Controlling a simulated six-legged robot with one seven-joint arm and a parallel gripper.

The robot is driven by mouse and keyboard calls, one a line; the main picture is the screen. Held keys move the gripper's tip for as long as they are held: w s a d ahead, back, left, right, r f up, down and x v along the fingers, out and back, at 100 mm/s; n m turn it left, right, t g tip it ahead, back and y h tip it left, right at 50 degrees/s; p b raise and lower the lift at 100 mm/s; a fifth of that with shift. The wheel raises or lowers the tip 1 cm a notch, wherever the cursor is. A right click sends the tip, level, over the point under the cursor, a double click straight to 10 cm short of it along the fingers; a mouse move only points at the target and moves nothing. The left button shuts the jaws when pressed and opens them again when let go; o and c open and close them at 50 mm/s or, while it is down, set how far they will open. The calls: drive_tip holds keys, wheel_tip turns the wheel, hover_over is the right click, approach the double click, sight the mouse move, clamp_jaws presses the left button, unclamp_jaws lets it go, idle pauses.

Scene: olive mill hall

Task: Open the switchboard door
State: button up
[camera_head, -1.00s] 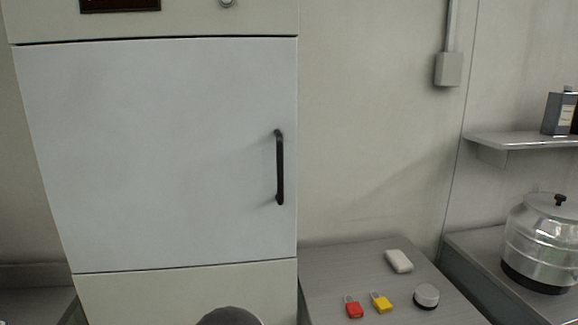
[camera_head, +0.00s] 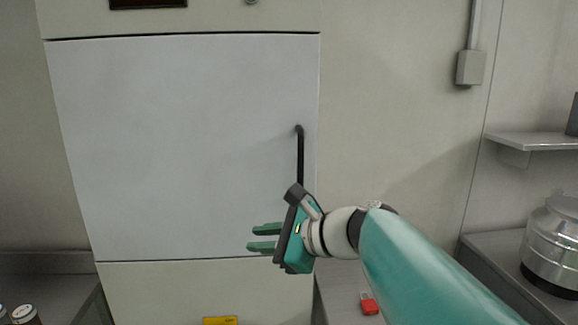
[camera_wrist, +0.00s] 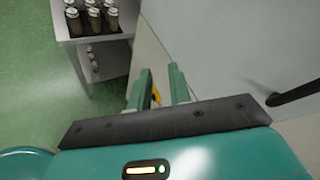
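The switchboard door (camera_head: 180,140) is a pale grey panel in the cabinet front, and it looks shut. Its black vertical bar handle (camera_head: 300,155) is near the door's right edge; the handle's lower part is hidden behind my gripper. In the wrist view the handle (camera_wrist: 295,92) shows at the right edge, off to the side of the fingers. My gripper (camera_head: 264,237) has two green fingers pointing left, in front of the door's lower right. The fingers (camera_wrist: 160,82) are apart with nothing held between them.
A grey bench right of the cabinet carries a red padlock (camera_head: 369,303), partly behind my arm. A steel pot (camera_head: 552,245) and a wall shelf (camera_head: 530,141) are further right. Several jars (camera_wrist: 92,18) stand on a table at the left. A yellow label (camera_head: 220,320) is low on the cabinet.

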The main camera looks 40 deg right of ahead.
drive_tip(key=s+d+r+m+t+h, duration=0.1)
drive_tip(key=d+r+m+t, duration=0.15)
drive_tip(key=d+m, duration=0.2)
drive_tip(key=s+d+r+m+t+h, duration=0.1)
drive_tip(key=d+r+m, duration=0.2)
drive_tip(key=d, duration=0.2)
drive_tip(key=m+t+h, duration=0.2)
drive_tip(key=m+h, duration=0.1)
approach(303, 164)
drive_tip(key=shift+g, duration=0.25)
drive_tip(key=w, duration=1.1)
drive_tip(key=shift+d+r, duration=0.1)
drive_tip(key=shift+r, duration=0.15)
drive_tip(key=shift+s, duration=0.1)
drive_tip(key=shift+c, duration=0.2)
clamp_jaws()
